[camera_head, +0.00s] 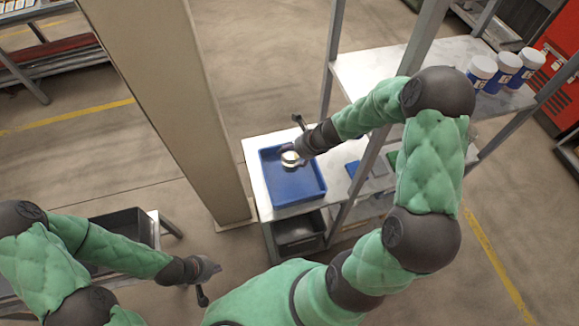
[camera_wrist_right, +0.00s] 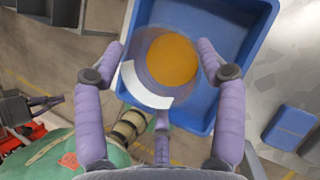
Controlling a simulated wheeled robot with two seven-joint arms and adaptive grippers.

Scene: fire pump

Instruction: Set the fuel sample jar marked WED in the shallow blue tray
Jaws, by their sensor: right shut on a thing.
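The fuel sample jar (camera_head: 290,159) shows as a small pale round top in the head view. In the right wrist view the jar (camera_wrist_right: 172,62) holds orange liquid and has a white label patch; no WED marking is legible. My right gripper (camera_head: 297,153) is shut on it, with purple fingers on either side in the wrist view (camera_wrist_right: 160,62). The jar is over the inside of the shallow blue tray (camera_head: 300,196); I cannot tell whether it touches the bottom. My left gripper (camera_head: 208,272) is low at left, away from the tray, its finger opening unclear.
The tray stands on a white table (camera_head: 254,165) beside a beige column (camera_head: 165,90). A dark bin (camera_head: 298,232) is beneath. Several small blue and grey items lie right of the tray. Three white-and-blue containers (camera_head: 506,68) stand on the upper shelf (camera_head: 380,72), whose grey posts rise near my right arm.

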